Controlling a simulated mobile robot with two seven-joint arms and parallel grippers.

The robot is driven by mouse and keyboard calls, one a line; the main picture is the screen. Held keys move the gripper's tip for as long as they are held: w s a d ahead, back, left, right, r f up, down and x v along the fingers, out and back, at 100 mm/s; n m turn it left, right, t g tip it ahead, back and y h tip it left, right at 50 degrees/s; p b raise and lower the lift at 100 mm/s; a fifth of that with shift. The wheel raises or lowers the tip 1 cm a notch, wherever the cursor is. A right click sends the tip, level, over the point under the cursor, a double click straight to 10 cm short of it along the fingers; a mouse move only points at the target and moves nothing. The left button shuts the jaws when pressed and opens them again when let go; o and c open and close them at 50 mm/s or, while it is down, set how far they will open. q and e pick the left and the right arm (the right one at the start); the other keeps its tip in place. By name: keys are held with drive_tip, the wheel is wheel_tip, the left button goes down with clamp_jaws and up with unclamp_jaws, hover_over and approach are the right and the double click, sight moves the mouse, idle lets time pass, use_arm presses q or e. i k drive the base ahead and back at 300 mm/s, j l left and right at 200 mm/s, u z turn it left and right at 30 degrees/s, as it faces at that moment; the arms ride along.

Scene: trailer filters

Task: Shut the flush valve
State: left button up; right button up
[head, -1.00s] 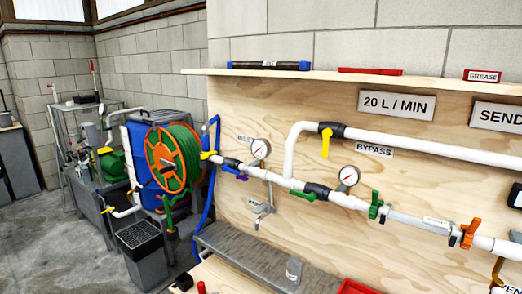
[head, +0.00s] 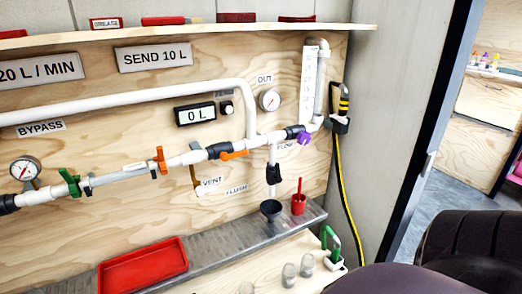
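The FLUSH label (head: 236,189) is on the plywood panel, right of the VENT label (head: 213,181). Right of it, a short white branch pipe drops from the main line to a black valve body (head: 273,174), with a white outlet below. I cannot make out a handle on this valve or tell whether it is open. A black funnel (head: 271,209) stands below it. On the main line are a valve with an orange lever (head: 234,155), lying nearly along the pipe, and a purple handle (head: 304,138) at the right end. Neither gripper is in view.
A red tray (head: 142,270) and a red cup (head: 298,205) are on the grey ledge. Clear jars (head: 289,274) and a green-handled item (head: 331,248) stand in front. A dark rounded shape (head: 470,245) fills the lower right. A doorway is at the right.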

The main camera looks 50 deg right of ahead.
sight(278, 178)
drive_tip(key=z, duration=1.7)
